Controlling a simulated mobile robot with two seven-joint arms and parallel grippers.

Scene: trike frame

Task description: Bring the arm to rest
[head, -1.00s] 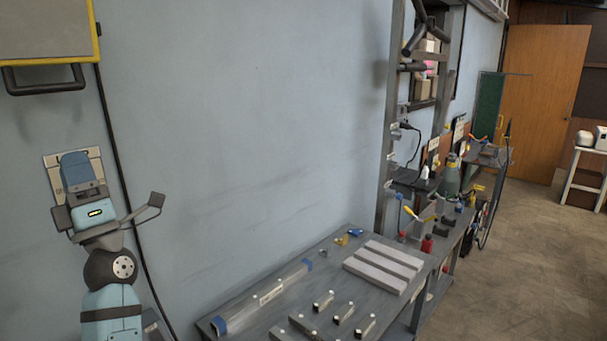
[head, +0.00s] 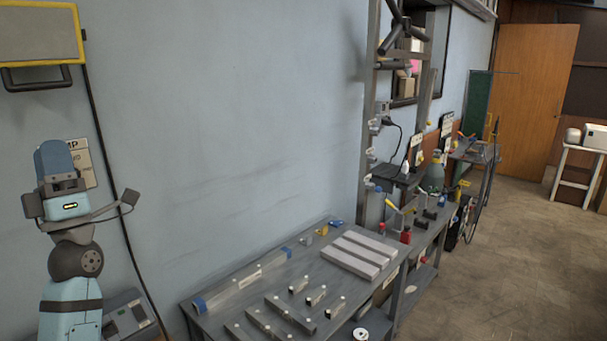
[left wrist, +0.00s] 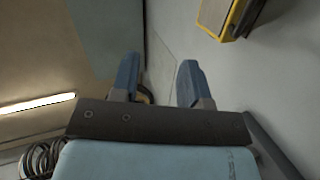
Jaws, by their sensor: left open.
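My left gripper (head: 55,160) is raised at the left of the head view, with its blue fingers pointing up in front of the pale wall. In the left wrist view the two blue fingers (left wrist: 160,78) stand apart with nothing between them. The gripper is open and empty. My left arm rises from the bottom left corner, clear of the bench. My right gripper is in neither view.
A workbench (head: 228,314) holds a clear tube (head: 240,284), several pale bars (head: 355,253) and small metal parts. A yellow-edged box (head: 40,40) hangs on the wall; its edge also shows in the left wrist view (left wrist: 222,20). Open floor (head: 510,270) lies right.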

